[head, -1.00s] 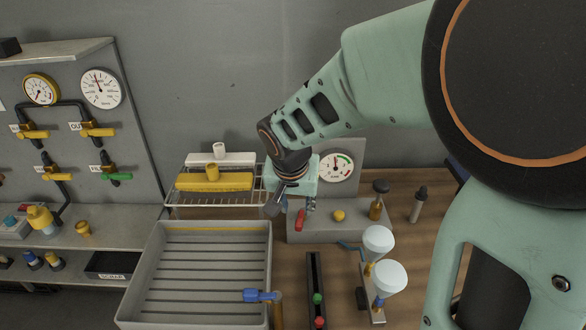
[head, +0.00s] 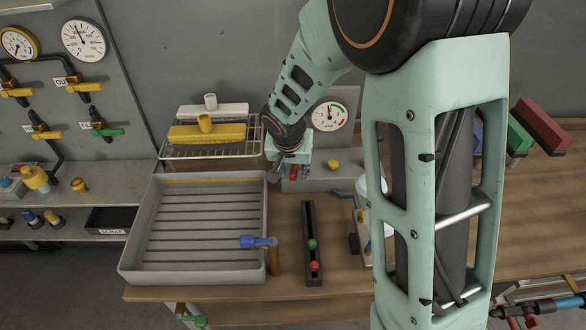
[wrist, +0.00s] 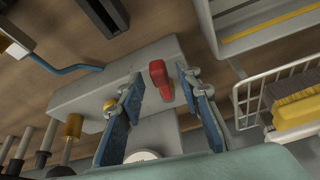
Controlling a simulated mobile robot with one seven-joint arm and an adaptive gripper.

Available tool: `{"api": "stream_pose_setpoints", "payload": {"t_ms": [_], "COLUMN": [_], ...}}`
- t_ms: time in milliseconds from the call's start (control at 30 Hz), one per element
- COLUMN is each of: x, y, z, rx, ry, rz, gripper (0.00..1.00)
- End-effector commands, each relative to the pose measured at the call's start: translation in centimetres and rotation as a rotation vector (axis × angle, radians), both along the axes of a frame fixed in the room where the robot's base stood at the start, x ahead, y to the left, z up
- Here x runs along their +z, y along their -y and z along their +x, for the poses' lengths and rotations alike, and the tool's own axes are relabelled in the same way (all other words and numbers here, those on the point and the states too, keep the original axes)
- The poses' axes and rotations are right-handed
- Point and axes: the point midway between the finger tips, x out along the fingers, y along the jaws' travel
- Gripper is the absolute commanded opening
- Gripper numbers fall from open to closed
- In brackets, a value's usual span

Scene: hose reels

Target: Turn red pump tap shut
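The red pump tap (head: 293,173) is on the grey pump box (head: 338,180), below a round gauge (head: 330,116). In the head view my gripper partly hides it. In the wrist view the red tap (wrist: 160,78) shows between the two blue finger pads of my gripper (wrist: 160,77), with visible gaps on both sides. My gripper (head: 291,166) is open, points down at the box and holds nothing. I cannot tell how far down the fingers reach beside the tap. A yellow knob (head: 332,164) is on the same box, right of the tap.
A black slotted block (head: 313,245) stands nearer. Bare bench (head: 287,215) lies between them.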

Motion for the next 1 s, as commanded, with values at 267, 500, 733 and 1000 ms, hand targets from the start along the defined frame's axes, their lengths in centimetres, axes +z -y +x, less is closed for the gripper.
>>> {"api": "stream_pose_setpoints", "payload": {"t_ms": [267, 500, 733, 1000], "x": [0.03, 0.04, -0.02, -0.45], "y": [0.00, 0.01, -0.02, -0.54], "z": [-0.01, -0.01, 0.00, 0.15], "rx": [0.000, 0.000, -0.004, -0.067], "ry": [0.000, 0.000, 0.000, 0.002], "rz": [0.000, 0.000, -0.001, 0.000], "gripper": [0.08, 0.00, 0.00, 0.00]}}
